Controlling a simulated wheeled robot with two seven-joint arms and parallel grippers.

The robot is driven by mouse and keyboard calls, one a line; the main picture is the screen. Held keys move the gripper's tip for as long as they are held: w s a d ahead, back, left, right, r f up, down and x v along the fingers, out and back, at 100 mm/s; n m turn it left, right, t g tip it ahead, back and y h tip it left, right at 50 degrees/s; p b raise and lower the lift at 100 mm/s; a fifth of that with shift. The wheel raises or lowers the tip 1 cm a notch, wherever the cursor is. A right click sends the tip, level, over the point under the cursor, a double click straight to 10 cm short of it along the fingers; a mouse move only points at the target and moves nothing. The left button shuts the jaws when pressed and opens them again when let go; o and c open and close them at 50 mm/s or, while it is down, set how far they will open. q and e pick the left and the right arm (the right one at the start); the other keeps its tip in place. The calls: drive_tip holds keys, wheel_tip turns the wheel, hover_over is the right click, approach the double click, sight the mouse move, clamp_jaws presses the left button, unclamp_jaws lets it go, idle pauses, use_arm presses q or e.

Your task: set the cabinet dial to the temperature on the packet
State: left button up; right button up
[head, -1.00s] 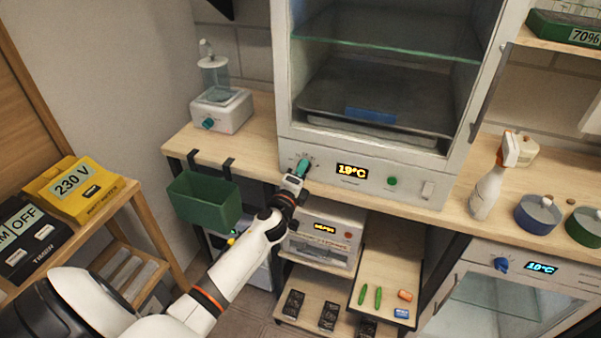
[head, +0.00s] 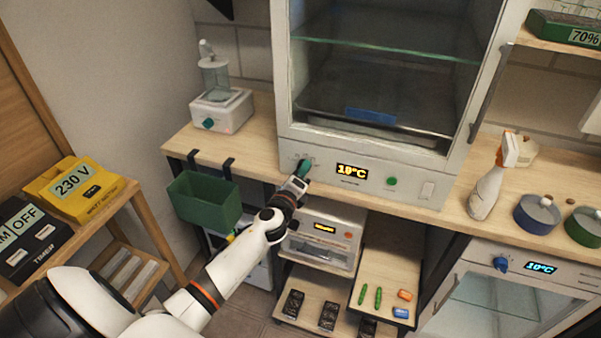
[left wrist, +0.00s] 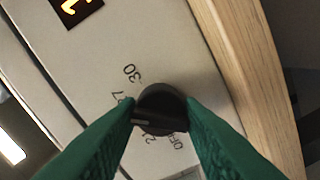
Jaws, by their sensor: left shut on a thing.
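The large cabinet (head: 330,167) stands on the bench with its control panel below the glass. Its dial (left wrist: 160,108) is dark and round, with printed marks including 30 and 27 around it; other marks are partly hidden. My left gripper (head: 303,170) is shut on the dial, with its green fingers on either side of it in the left wrist view (left wrist: 160,115). The cabinet's yellow display (head: 352,172) seems to read 19°C, though the second digit is blurred. I cannot make out a packet with a temperature. My right gripper is not in view.
A green button (head: 392,181) and a pale switch (head: 427,190) sit right of the display. A green bin (head: 205,203) hangs at the bench's front edge. A spray bottle (head: 487,190) stands to the right. A second cabinet's display (head: 541,268) reads about 10°C.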

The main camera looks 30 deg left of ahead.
use_arm(q)
drive_tip(key=o, duration=1)
drive_tip(key=shift+c, duration=0.2)
drive_tip(key=shift+s, duration=0.15)
drive_tip(key=b+v, duration=0.1)
drive_tip(key=v, duration=1)
drive_tip(key=shift+s, duration=0.4)
drive_tip(key=shift+f, duration=0.1)
drive_tip(key=s+d+f+n+g+h, duration=0.1)
drive_tip(key=s+f+n+g, duration=0.2)
drive_tip(key=f, duration=0.7)
drive_tip(key=s+d+f+n+g, duration=0.1)
drive_tip(key=s+f+n+g, duration=0.2)
drive_tip(key=f, duration=0.8)
drive_tip(key=s+f+n+g+h, duration=0.15)
drive_tip(key=s+f, duration=0.25)
drive_tip(key=f, duration=0.6)
drive_tip(key=s+d+f+n+g, duration=0.3)
drive_tip(key=s+f, duration=0.4)
drive_tip(key=s, duration=0.3)
drive_tip(key=s+d+f+n+g+h, duration=0.1)
drive_tip(key=s+d+f+n+g, duration=0.2)
drive_tip(key=s+f, duration=0.3)
drive_tip(key=s+d+f+n+g+h, duration=0.1)
drive_tip(key=s+d+f+n+g, duration=0.2)
drive_tip(key=s, duration=1.2)
wheel_tip(320, 180, down, 5)
drive_tip(key=shift+d+r+n, duration=0.15)
drive_tip(key=shift+n, duration=1.1)
